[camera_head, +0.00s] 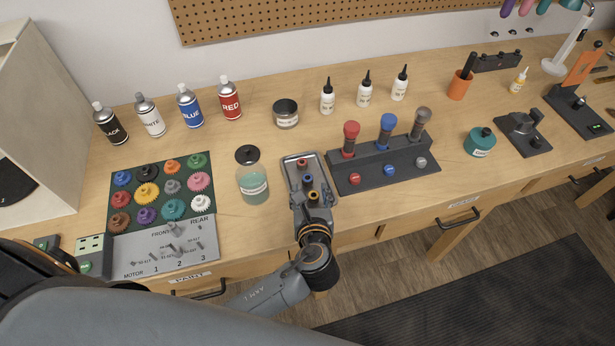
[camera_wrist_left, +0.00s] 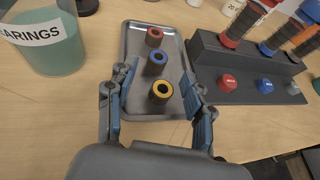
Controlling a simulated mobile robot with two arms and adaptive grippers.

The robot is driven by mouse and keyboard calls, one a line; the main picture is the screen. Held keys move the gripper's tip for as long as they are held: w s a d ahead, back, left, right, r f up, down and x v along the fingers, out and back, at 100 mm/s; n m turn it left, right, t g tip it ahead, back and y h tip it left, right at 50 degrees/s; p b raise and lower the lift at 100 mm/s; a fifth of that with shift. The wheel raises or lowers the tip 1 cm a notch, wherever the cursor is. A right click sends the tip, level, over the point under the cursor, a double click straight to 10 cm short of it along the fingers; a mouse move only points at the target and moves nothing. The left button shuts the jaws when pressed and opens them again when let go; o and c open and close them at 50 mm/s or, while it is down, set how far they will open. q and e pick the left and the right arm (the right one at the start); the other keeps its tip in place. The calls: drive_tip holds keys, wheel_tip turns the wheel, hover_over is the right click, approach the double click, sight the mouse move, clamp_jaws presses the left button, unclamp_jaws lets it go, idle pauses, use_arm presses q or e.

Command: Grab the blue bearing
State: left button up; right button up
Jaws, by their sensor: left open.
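The blue bearing (camera_wrist_left: 157,63) lies in the shallow grey metal tray (camera_wrist_left: 133,38), between a red bearing (camera_wrist_left: 154,37) and a yellow bearing (camera_wrist_left: 160,93) in a row. In the head view the blue bearing (camera_head: 307,179) shows in the tray beyond my gripper. My left gripper (camera_head: 307,205) hangs over the tray's near part. In the left wrist view its blue-padded fingers (camera_wrist_left: 160,88) are spread on either side of the yellow bearing, with the blue bearing farther out. It holds nothing. My right gripper is not in view.
A dark stand (camera_head: 380,165) with red, blue and grey-handled tools is right of the tray. A jar labelled bearings (camera_head: 252,180) stands close on the left. A green mat of colored gears (camera_head: 117,188) lies farther left. Bottles and paint cans stand behind.

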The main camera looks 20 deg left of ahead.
sight(308, 180)
use_arm(q)
drive_tip(key=shift+w+a, duration=0.2)
drive_tip(key=shift+w, duration=0.15)
drive_tip(key=p+x, duration=0.1)
drive_tip(key=x, duration=0.2)
drive_tip(key=shift+w+a+f, duration=0.1)
drive_tip(key=shift+w, duration=0.05)
drive_tip(key=shift+w+a+f, duration=0.2)
drive_tip(key=shift+w+f, duration=0.1)
drive_tip(key=shift+w, duration=0.05)
drive_tip(key=shift+d, duration=0.1)
clamp_jaws()
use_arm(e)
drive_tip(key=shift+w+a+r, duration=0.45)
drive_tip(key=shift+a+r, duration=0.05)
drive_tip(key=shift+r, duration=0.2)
